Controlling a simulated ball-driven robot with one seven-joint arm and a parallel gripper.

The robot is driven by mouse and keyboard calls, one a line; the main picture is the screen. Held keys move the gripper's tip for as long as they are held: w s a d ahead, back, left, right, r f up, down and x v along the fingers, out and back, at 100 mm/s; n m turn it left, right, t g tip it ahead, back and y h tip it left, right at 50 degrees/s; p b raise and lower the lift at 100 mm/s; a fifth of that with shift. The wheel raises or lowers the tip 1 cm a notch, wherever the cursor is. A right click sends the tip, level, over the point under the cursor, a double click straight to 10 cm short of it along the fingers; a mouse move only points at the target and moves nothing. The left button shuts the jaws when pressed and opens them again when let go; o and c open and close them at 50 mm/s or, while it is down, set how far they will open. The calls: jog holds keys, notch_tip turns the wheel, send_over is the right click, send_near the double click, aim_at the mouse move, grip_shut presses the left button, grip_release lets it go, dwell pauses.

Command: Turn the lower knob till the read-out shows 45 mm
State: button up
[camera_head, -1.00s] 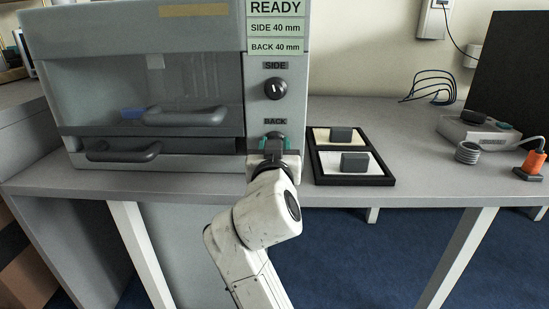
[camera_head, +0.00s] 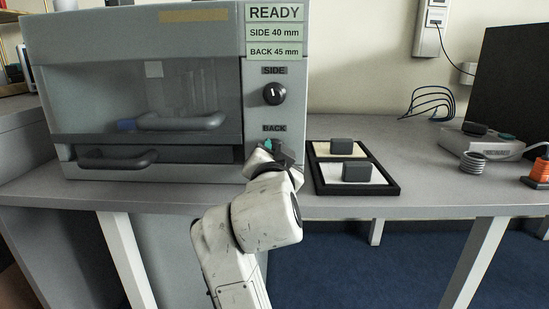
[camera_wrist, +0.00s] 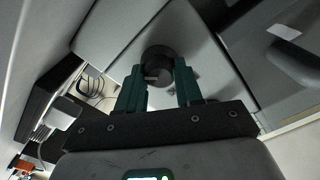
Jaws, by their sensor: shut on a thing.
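The grey test machine (camera_head: 285,35) has two dark knobs on its right panel. The upper knob (camera_head: 274,93), under the label SIDE, is free. The lower knob, below the label BACK, is hidden behind my gripper (camera_head: 272,147) in the head view. In the wrist view, the dark round lower knob (camera_wrist: 158,65) sits between the two green fingers of my gripper (camera_wrist: 160,83), which is shut on it and turned at a slant. The read-out (camera_head: 275,32) shows READY, SIDE 40 mm and BACK 45 mm.
Right of the machine, a black-framed tray (camera_head: 319,186) holds two dark blocks on pale pads. A grey device (camera_head: 482,140), a coil (camera_head: 472,166) and an orange-and-black object (camera_head: 540,174) are farther right. The table (camera_head: 425,185) between tray and coil is clear.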

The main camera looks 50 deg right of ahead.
jog(key=shift+f, duration=0.15)
jog(key=o, duration=1)
jog(key=shift+o, duration=0.2)
jog(key=p+v, duration=0.2)
jog(key=v, duration=0.9)
jog(key=shift+d, duration=0.1)
